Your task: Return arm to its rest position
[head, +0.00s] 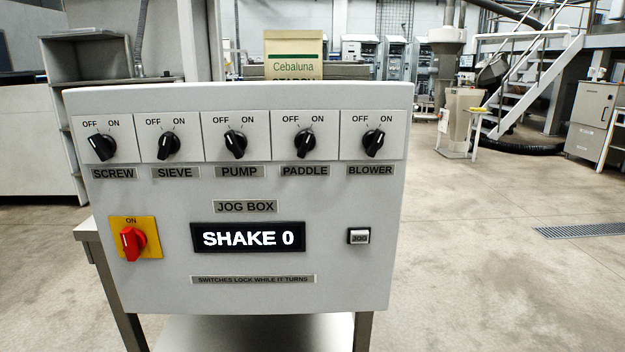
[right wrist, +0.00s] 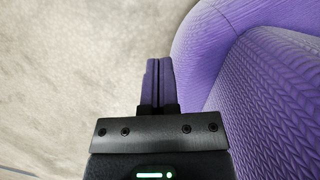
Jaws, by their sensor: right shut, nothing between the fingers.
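My right gripper (right wrist: 158,84) shows in the right wrist view with its two purple fingers pressed together and nothing between them. It hangs over a pale grey floor (right wrist: 70,80). Neither of my grippers shows in the head view, and the left one is seen nowhere. In the head view the grey jog box (head: 150,295) stands clear of both arms. Its display (head: 248,238) reads SHAKE 0. The SIEVE (head: 168,146) and BLOWER (head: 373,143) knobs appear to lean to ON.
A red rotary switch (head: 133,243) on a yellow plate and a JOG button (head: 358,236) sit on the box. A Cebaluna bag (head: 293,66) stands behind it. Metal stairs (head: 535,85) are at the back right. The floor at the right (head: 490,260) is open.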

